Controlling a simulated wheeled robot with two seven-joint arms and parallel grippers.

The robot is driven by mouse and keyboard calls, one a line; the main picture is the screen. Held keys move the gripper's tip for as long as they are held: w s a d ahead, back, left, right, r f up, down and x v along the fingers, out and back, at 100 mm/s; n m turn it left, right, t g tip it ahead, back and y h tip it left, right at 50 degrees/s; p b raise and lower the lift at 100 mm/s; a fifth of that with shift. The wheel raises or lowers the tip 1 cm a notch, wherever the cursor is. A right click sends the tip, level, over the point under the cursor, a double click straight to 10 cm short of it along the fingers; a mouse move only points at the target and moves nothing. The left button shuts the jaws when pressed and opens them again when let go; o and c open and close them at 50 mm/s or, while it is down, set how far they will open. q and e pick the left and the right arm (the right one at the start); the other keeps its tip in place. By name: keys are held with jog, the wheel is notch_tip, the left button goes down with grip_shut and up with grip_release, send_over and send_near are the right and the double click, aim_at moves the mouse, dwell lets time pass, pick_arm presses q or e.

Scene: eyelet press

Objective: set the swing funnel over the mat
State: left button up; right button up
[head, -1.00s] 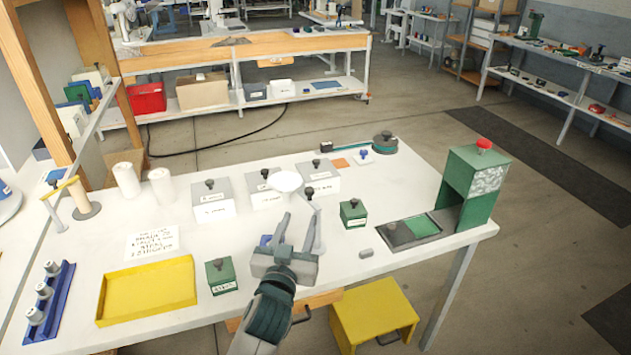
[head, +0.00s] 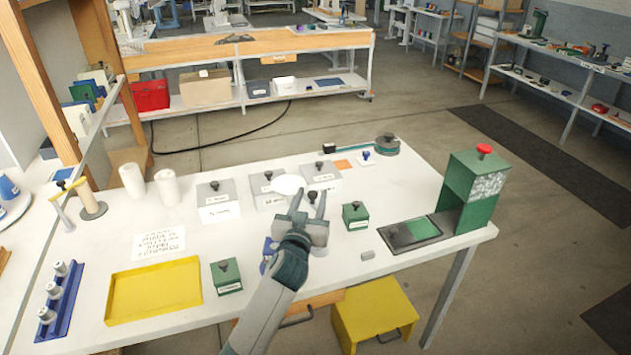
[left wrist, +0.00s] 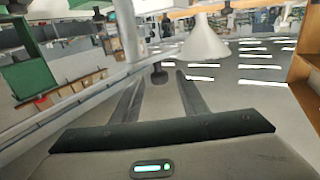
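The swing funnel (head: 288,185) is a white cone near the middle of the table, in front of the grey boxes. It also shows in the left wrist view (left wrist: 205,42), right of a pale post (left wrist: 132,38). My left gripper (head: 310,198) is open, its fingers reaching toward a small dark knob (left wrist: 158,74) by the funnel. In the left wrist view the knob appears between the fingertips; contact cannot be told. A green mat (head: 423,229) lies on a dark plate before the green press, apart from the funnel. My right gripper is out of view.
The green press (head: 475,190) with a red button stands at the right table edge. Grey lidded boxes (head: 216,195) stand behind. A yellow tray (head: 153,292) is at left.

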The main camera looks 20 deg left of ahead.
pick_arm(q)
jog(key=shift+w+a+p, duration=0.2)
jog(key=shift+w+p, duration=0.35)
jog(key=shift+w, duration=2.4)
grip_shut()
